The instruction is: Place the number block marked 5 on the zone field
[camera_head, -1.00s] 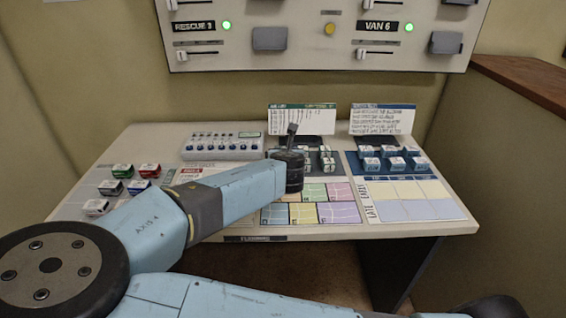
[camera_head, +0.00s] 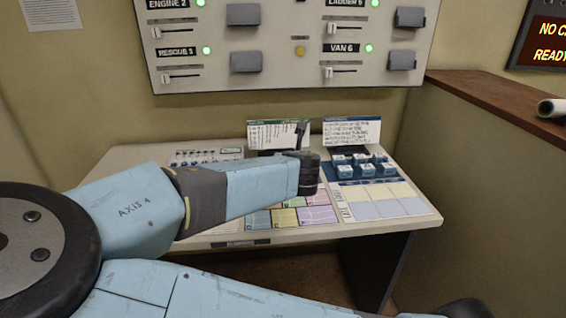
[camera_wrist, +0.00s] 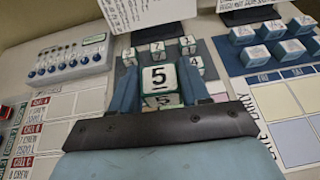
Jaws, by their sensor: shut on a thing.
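In the wrist view the white number block marked 5 (camera_wrist: 160,79) with a green edge sits between the two blue fingers of my gripper (camera_wrist: 161,90), which is shut on it. Its 5 faces the wrist camera. Behind it, other number blocks (camera_wrist: 157,48) stand on a dark blue rack. In the head view my wrist hides the fingers and the held block. The zone field (camera_head: 287,216), a grid of coloured cells, lies on the desk below and in front of my wrist. My arm covers its left part.
Two upright cards (camera_head: 352,132) stand at the back. A switch box (camera_wrist: 70,60) stands at the left. A brown-topped partition (camera_head: 490,98) rises at the right.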

